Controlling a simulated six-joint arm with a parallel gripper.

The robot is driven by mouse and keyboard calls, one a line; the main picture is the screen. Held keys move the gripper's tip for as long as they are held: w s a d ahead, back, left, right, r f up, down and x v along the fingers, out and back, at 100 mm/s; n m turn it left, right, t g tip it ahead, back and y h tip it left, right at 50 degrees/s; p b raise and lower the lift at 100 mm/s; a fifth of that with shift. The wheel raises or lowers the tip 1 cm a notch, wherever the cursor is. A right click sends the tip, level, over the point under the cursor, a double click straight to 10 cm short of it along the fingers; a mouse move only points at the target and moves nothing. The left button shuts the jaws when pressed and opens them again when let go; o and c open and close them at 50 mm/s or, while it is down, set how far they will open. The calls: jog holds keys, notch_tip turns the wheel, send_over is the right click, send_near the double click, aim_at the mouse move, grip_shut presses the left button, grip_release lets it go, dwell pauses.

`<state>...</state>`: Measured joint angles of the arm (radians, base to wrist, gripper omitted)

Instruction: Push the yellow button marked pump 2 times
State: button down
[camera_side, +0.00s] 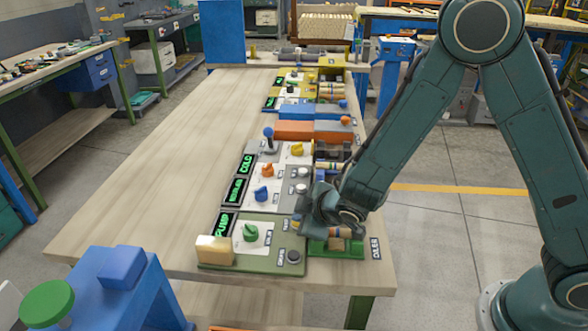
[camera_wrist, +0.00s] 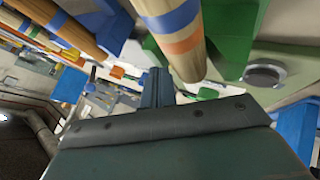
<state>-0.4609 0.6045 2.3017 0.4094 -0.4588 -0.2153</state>
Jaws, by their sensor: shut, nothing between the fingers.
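The nearest control panel (camera_side: 210,262) on the bench has a lit green display reading PUMP (camera_side: 223,225). A small yellow button (camera_side: 296,222) shows at the panel's right edge, beside a small dark label, partly hidden by my gripper. My gripper (camera_side: 304,212) is shut and empty, its tip low and right at the yellow button. I cannot tell whether the tip touches it. In the wrist view my shut fingers (camera_wrist: 157,88) point into the scene; the yellow button cannot be made out there.
The panel also carries a green knob (camera_side: 250,232), a grey button (camera_side: 294,256) and a pale yellow block (camera_side: 215,250). A banded wooden dowel (camera_wrist: 172,35) lies close to my fingers. More panels run along the bench behind; its left side is clear.

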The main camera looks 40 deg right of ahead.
jog(key=shift+r, duration=0.1)
dwell(0.5)
jog(key=shift+r, duration=0.65)
jog(key=shift+r, duration=0.15)
jog(key=shift+r, duration=2.35)
dwell(1.0)
notch_tip(320, 180, up, 4)
jog(key=shift+f, duration=0.1)
dwell(0.4)
jog(key=shift+f, duration=0.2)
jog(key=shift+f, duration=4.2)
